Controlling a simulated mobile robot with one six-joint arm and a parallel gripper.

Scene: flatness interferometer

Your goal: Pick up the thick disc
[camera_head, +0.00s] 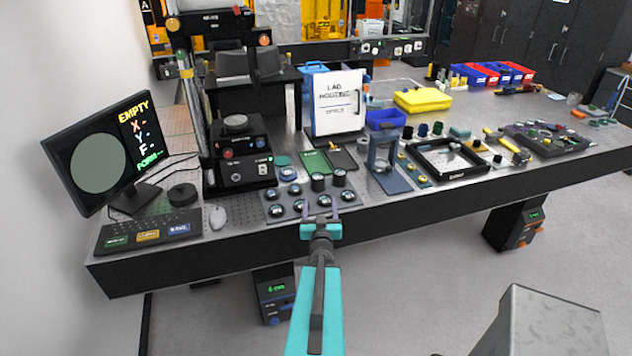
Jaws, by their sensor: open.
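A grey tray (284,200) near the front edge of the bench holds several small dark discs in two rows. Two pieces in its back row stand taller than the others: a dark cylinder-like disc (318,182) and another beside it on the right (340,178). I cannot tell for sure which is the thick disc. My gripper (320,208) is open, at the front of the tray. Its fingers point away from me, and a front-row disc (324,201) shows between them. Nothing appears held. My teal wrist hides part of the bench edge.
A monitor (98,158), keyboard and mouse (217,217) are left. A black instrument (236,150) stands behind-left of the tray, a white notebook (338,100) behind. A blue-grey stand (383,165) and a black tray (418,159) are right.

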